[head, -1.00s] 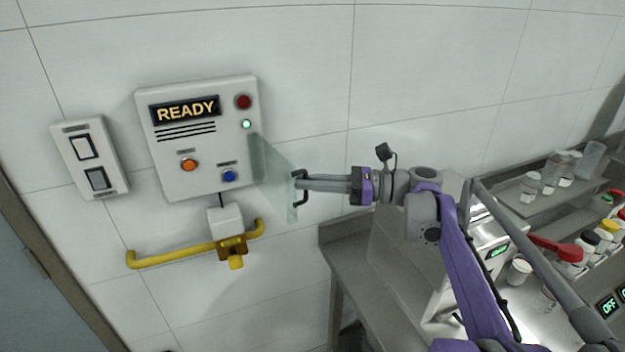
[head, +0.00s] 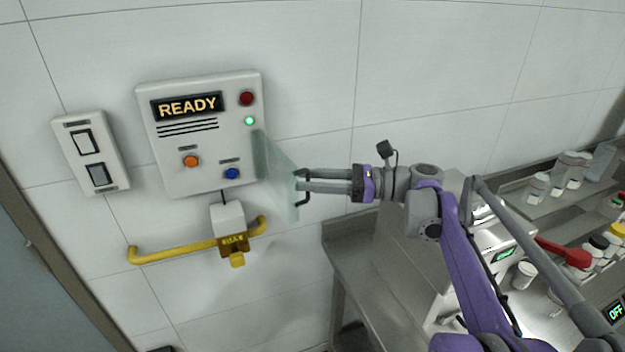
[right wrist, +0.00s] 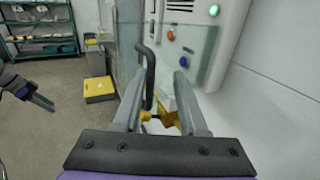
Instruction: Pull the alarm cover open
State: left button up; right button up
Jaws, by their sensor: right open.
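The alarm cover (head: 277,172) is a clear, greenish panel hinged at the right side of the white alarm panel (head: 180,118). It stands swung open, sticking out from the wall, and the orange and blue buttons are uncovered. Its black handle (head: 303,187) is on the free edge. My right gripper (head: 303,181) is open at the handle. In the right wrist view the handle (right wrist: 148,75) lies near the left finger of the gripper (right wrist: 160,95), with the cover (right wrist: 190,45) beyond. I cannot tell whether the finger touches it. My left gripper is not in the head view.
A yellow rail (head: 175,252) with a white box (head: 227,218) is below the panel. A switch plate (head: 91,155) is on the left. A steel bench (head: 360,255) with a machine and jars stands at the right. The wall above my right arm is clear.

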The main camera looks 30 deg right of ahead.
jog(key=shift+s+r, duration=0.1)
jog(key=shift+s, duration=0.1)
jog(key=b+v, duration=0.1)
jog(key=v, duration=1)
jog(key=shift+w+a, duration=0.1)
